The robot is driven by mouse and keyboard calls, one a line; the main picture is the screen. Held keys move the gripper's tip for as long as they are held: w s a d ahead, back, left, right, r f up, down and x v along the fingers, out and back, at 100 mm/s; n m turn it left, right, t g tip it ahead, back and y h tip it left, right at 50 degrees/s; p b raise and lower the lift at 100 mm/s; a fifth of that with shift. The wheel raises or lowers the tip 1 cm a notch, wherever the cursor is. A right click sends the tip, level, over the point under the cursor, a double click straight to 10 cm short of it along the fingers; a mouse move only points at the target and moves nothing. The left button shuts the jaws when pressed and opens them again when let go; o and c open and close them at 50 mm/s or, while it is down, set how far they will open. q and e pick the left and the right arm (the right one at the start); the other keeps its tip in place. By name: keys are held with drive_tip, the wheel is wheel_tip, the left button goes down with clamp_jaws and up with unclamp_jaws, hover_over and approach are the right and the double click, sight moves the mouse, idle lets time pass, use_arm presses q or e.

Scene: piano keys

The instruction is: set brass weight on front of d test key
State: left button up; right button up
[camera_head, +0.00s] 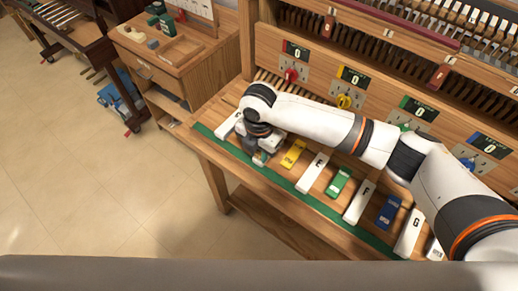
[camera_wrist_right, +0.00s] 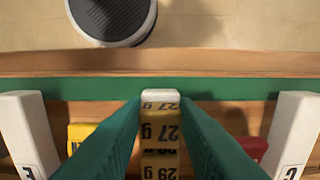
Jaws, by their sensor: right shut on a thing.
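My right gripper (camera_head: 258,150) points down over the front of the row of test keys, between the C key (camera_head: 228,125) and the yellow key (camera_head: 293,154). In the right wrist view its green fingers are closed on the brass weight (camera_wrist_right: 160,135), which carries dark "27 g" and "29 g" marks. The white front end of the D key (camera_wrist_right: 160,93) shows just past the weight, in line with it. The weight appears over the front part of this key; I cannot tell whether it touches. The gripper hides most of the D key in the head view. My left gripper is out of view.
The white E key (camera_head: 313,172) and other keys lie along the bench to the right. A green strip (camera_head: 330,212) runs along the bench's front edge. Coloured knobs, such as the red one (camera_head: 290,75), sit on the panel behind. A wooden side cabinet (camera_head: 175,55) stands left.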

sight(259, 155)
drive_tip(key=shift+f, duration=0.15)
drive_tip(key=o, duration=1)
wheel_tip(259, 155, up, 12)
drive_tip(key=shift+b, duration=0.6)
